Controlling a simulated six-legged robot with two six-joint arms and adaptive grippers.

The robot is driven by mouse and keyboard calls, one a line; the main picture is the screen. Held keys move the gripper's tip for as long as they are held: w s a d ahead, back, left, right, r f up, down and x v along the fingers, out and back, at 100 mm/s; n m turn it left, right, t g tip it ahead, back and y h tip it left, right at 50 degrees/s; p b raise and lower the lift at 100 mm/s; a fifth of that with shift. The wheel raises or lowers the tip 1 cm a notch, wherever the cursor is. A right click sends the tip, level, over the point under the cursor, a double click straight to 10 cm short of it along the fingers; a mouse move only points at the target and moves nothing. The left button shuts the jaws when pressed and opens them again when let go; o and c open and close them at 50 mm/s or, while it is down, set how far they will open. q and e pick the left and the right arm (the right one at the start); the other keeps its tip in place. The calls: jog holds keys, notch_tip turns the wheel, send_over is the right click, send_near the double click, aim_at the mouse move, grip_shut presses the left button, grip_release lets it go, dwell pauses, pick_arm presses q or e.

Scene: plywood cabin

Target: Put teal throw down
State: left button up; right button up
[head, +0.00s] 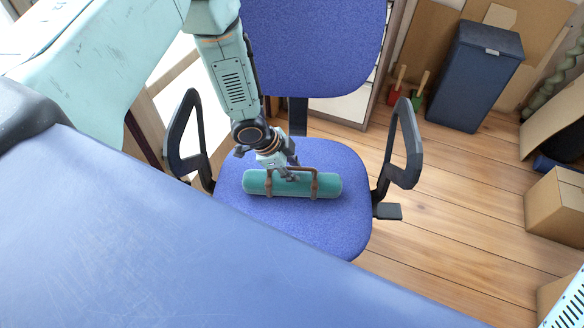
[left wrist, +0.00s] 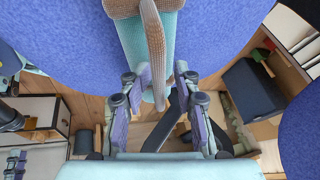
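The teal throw (head: 330,185) is a rolled teal bundle with two brown straps and a brown carry handle (head: 316,180). It lies on the blue seat of an office chair (head: 330,225). My left gripper (head: 286,175) is above the roll at its handle. In the left wrist view, the throw (left wrist: 130,45) is at the top, and its handle (left wrist: 153,40) reaches down between the two fingers of my left gripper (left wrist: 155,78). The fingers stand apart, with gaps to the handle. My right gripper is not in view.
The chair has black armrests (head: 405,140) on both sides and a blue backrest (head: 310,45) behind the seat. A large blue padded surface (head: 150,240) fills the lower left. A dark blue bin (head: 475,75) and cardboard boxes (head: 555,205) stand right. Wooden floor (head: 460,220) between is clear.

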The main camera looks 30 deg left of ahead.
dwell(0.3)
pick_arm(q)
jog(key=shift+r, duration=0.2)
jog(key=p+v, duration=0.5)
jog(key=v, duration=0.7)
jog(key=s+d+f+n+g, duration=0.1)
jog(key=s+d+f+n, duration=0.25)
jog(key=s, duration=0.35)
jog(key=s+d+f+n+g, duration=0.1)
jog(key=s+d+f+n, duration=0.15)
jog(key=s+n, duration=0.4)
jog(key=s+a+n+g+y, duration=0.1)
jog(key=s+a+n+y, duration=0.1)
jog(key=s, duration=1.1)
jog(key=shift+f+n+g+y, duration=0.45)
jog(key=shift+n+y, duration=0.25)
jog(key=shift+n, duration=0.5)
jog(key=shift+w+d, duration=0.15)
jog(key=shift+w, duration=0.05)
